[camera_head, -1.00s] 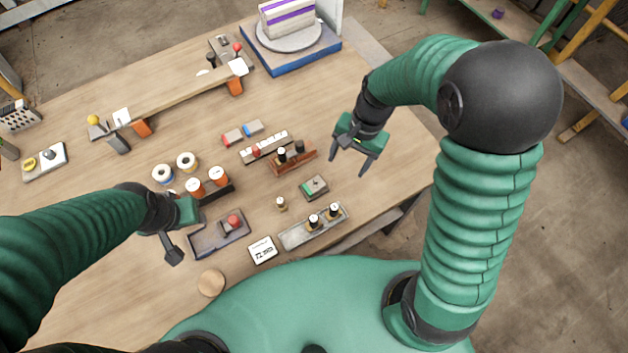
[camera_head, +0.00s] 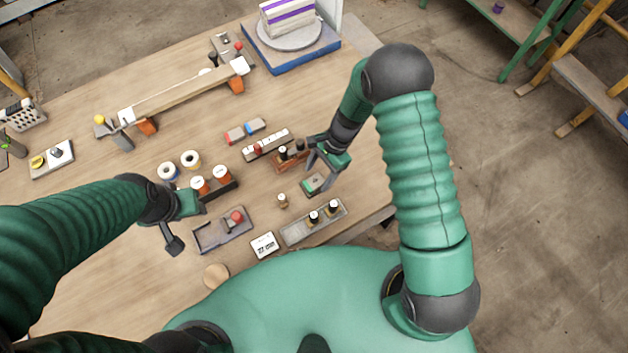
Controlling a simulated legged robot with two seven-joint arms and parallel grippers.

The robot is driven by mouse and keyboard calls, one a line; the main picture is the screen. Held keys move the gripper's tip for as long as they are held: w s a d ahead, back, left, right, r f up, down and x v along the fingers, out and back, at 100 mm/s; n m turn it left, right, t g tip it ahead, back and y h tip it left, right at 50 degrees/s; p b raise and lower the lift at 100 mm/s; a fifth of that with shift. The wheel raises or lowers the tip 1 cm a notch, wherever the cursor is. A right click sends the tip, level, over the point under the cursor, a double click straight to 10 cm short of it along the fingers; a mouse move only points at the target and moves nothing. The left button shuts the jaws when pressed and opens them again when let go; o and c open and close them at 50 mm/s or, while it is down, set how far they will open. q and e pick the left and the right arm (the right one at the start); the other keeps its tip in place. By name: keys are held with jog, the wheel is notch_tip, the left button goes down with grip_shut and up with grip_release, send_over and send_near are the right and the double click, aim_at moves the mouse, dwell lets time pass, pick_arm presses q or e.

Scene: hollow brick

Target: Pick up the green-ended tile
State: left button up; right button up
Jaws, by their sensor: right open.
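The green-ended tile (camera_head: 315,184) lies on the table just below the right gripper, in the middle of the head view. It is a small grey block with green at its end and side. My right gripper (camera_head: 322,174) is open and empty, its fingers pointing down close to the tile's upper right side. I cannot tell whether a finger touches the tile. My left gripper (camera_head: 172,230) hangs over the left part of the table, away from the tile; its finger gap is not clear.
A blue and a red-ended block (camera_head: 235,135) lie farther back.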

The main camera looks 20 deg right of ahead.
aim_at(314, 183)
jog(key=shift+x, duration=1.3)
jog(key=shift+w, duration=0.1)
grip_shut()
